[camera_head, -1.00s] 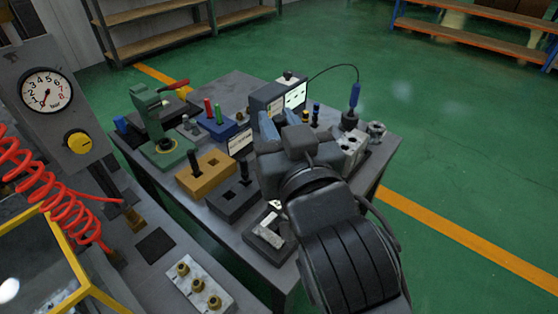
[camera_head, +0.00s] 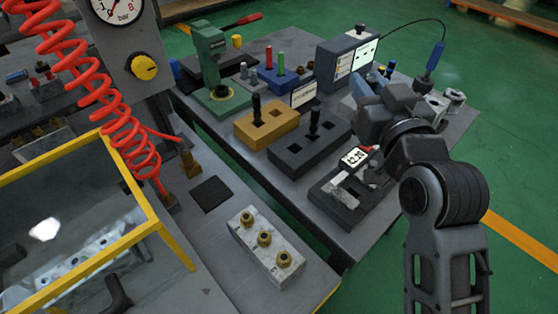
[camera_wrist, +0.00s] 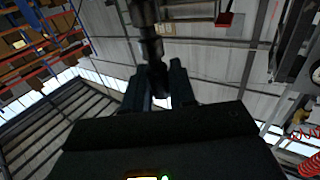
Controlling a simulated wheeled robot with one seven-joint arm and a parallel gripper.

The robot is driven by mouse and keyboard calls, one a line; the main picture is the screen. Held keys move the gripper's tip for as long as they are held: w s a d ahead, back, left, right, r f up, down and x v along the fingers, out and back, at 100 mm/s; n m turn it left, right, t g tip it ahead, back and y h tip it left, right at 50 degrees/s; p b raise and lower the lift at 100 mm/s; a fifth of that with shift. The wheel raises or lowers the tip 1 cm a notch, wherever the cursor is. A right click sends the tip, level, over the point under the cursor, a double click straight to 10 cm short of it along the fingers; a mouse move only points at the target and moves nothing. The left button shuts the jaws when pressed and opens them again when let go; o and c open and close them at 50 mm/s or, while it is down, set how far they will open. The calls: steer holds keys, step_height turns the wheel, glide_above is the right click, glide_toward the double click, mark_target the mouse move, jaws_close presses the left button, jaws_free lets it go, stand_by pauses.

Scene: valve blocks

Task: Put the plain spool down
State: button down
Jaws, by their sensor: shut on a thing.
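A dark spool (camera_wrist: 152,50) with narrower necks shows in the wrist view. It is held between the two fingers of my gripper (camera_wrist: 155,88), which are shut on it, and it sticks out past them. In the head view my gripper (camera_head: 364,88) is over the right part of the grey table, its bluish fingers pointing away. The held spool cannot be made out there. One black spool (camera_head: 257,107) stands in a gold block (camera_head: 280,125). Another black spool (camera_head: 313,122) stands in a dark grey block (camera_head: 298,157).
A green press (camera_head: 212,60), a blue block (camera_head: 275,83) and a grey display box (camera_head: 345,62) stand behind. A dark tray (camera_head: 345,213) with a small readout is near the table edge. A valve block (camera_head: 262,262) with brass fittings and a dark pad (camera_head: 211,194) are on the nearer bench.

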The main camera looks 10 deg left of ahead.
steer(key=w+a+f+b, duration=0.1)
steer(key=w+a+f, duration=0.1)
steer(key=a+f, duration=0.9)
steer(key=shift+a+f, duration=0.15)
steer(key=shift+f, duration=0.2)
steer(key=shift+w, duration=0.1)
steer(key=shift+f, duration=0.1)
steer(key=c, duration=0.9)
jaws_free()
steer(key=b+v, duration=0.3)
steer(key=v, duration=0.9)
